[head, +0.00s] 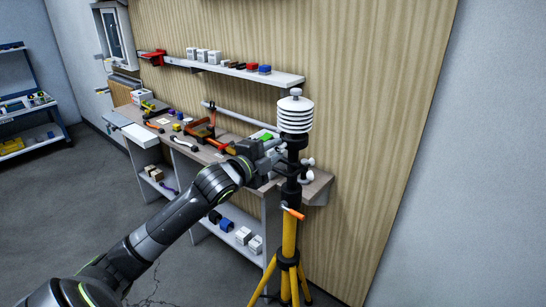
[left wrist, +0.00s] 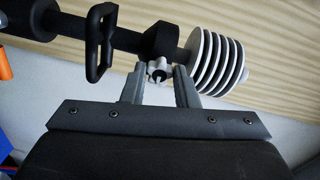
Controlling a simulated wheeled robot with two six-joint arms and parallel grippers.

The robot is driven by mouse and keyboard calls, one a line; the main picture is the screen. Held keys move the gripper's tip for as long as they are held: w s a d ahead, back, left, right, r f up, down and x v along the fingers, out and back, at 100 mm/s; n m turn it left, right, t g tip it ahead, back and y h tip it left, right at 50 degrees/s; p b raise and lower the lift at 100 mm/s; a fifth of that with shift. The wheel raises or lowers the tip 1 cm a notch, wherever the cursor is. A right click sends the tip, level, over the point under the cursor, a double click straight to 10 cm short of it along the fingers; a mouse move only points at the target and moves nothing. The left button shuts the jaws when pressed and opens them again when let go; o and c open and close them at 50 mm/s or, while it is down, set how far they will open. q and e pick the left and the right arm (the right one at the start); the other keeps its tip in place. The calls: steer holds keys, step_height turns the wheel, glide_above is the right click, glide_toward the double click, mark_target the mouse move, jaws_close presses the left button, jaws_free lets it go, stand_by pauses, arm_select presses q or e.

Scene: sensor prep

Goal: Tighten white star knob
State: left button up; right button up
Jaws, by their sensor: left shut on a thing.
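The white star knob (left wrist: 157,72) sits on the black clamp of the sensor mast and shows between my fingertips in the left wrist view. My left gripper (left wrist: 159,78) is shut on the knob, with one finger at each side of it. In the head view my left gripper (head: 277,149) reaches the mast from the left, just below the white louvered sensor (head: 296,117). There the gripper hides most of the clamp, and I cannot make out the held knob. The mast stands upright on a yellow tripod (head: 289,238). My right gripper is not in view.
A workbench (head: 318,184) with tools stands behind the mast. A wall shelf (head: 260,76) holds small boxes. Other small white knobs (head: 308,161) stick out on the mast's right side. A black loop handle (left wrist: 100,42) lies close to the left finger. Open floor lies at left.

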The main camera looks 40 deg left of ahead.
arm_select(q)
steer(key=m+b, duration=0.1)
steer(key=m, duration=0.2)
steer(key=shift+r, duration=0.15)
steer(key=shift+r+m+y+b, duration=0.1)
steer(key=shift+m+y+b, duration=0.4)
steer(key=shift+m, duration=1)
steer(key=o, duration=0.6)
steer(key=shift+w, duration=0.1)
steer(key=o, duration=0.4)
steer(key=shift+w+f, duration=0.15)
steer(key=shift+f, duration=0.05)
